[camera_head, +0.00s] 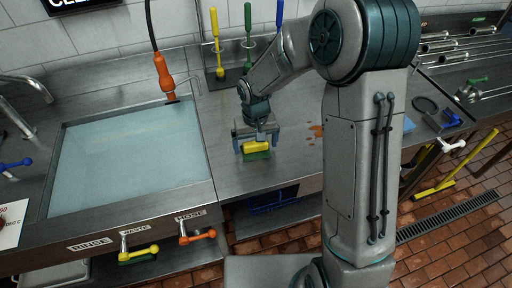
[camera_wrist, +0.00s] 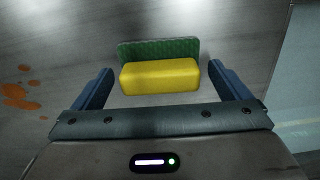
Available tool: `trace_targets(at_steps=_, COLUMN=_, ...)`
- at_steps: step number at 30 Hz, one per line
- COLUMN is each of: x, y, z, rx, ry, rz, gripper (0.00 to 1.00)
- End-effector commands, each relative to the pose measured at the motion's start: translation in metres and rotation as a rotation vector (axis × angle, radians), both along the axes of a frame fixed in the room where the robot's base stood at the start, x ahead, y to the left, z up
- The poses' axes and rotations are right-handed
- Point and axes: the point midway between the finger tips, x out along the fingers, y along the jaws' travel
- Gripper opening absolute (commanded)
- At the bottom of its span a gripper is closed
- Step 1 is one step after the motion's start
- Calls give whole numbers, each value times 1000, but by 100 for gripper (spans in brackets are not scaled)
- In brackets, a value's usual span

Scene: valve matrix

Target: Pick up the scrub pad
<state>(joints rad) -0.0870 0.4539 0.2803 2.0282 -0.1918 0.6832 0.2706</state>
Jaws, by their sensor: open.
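The scrub pad (camera_head: 256,149) is a yellow block with a green scouring side, lying on the steel counter near its front edge. In the wrist view the yellow block (camera_wrist: 160,76) lies between the fingers, with the green side (camera_wrist: 158,48) beyond it. My gripper (camera_head: 256,138) is over the pad from above, and its blue-grey fingers (camera_wrist: 160,88) are open, one on each side of the pad. A gap shows between each finger and the pad's ends. In the head view the gripper partly hides the pad's top.
A water-filled sink (camera_head: 130,160) is left of the pad. Upright yellow, green and blue-handled tools (camera_head: 248,40) stand behind. Orange stains (camera_head: 316,131) mark the counter to the right. An orange hose nozzle (camera_head: 164,75) hangs at the sink's back edge.

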Motion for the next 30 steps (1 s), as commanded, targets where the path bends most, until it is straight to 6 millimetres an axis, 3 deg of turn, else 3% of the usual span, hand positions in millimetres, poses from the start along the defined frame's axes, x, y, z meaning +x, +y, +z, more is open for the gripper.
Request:
trace_targets(at_steps=3, x=0, y=0, z=0, rx=0, ry=0, rz=0, gripper=94)
trace_targets(at_steps=8, x=0, y=0, z=0, rx=0, ry=0, rz=0, gripper=49)
trace_targets(at_steps=22, x=1, y=0, z=7, rx=-1, ry=-1, rz=-1, gripper=47)
trace_targets(at_steps=30, x=-5, y=-2, z=45, rx=-1, ry=-4, rz=-2, gripper=47)
